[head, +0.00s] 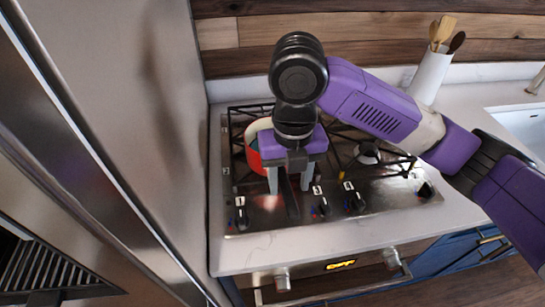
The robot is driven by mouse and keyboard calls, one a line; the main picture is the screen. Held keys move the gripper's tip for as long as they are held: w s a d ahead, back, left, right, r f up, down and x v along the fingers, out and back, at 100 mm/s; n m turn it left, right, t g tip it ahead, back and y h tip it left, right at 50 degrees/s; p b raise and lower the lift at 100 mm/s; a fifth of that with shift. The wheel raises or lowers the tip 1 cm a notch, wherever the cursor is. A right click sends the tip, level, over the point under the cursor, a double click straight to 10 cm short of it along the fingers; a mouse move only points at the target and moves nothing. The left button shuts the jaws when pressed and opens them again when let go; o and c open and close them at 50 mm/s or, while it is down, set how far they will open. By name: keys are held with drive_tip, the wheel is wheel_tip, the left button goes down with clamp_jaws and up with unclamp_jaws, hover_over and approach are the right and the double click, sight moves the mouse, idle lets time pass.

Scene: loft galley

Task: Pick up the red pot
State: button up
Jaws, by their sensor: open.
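The red pot (254,160) stands on the left part of the stove top (326,205). Its red side and pale rim show at the left of my wrist, and something blue-grey shows inside it. The rest of the pot is hidden behind my gripper and wrist. My gripper (289,188) points down in front of the pot, its two fingers apart with nothing seen held between them. I cannot tell whether a finger touches the pot.
Black burner grates and several knobs (323,206) surround the pot. A tall steel cabinet or fridge (140,120) stands close on the left. A white holder (430,76) with wooden utensils stands at the back right, near a sink (520,125). The counter's front strip is clear.

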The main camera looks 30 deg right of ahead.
drive_tip(key=shift+a+f+p, duration=0.15)
drive_tip(key=shift+f+p, duration=0.65)
drive_tip(key=shift+f, duration=2.35)
clamp_jaws()
drive_tip(key=shift+r, duration=0.1)
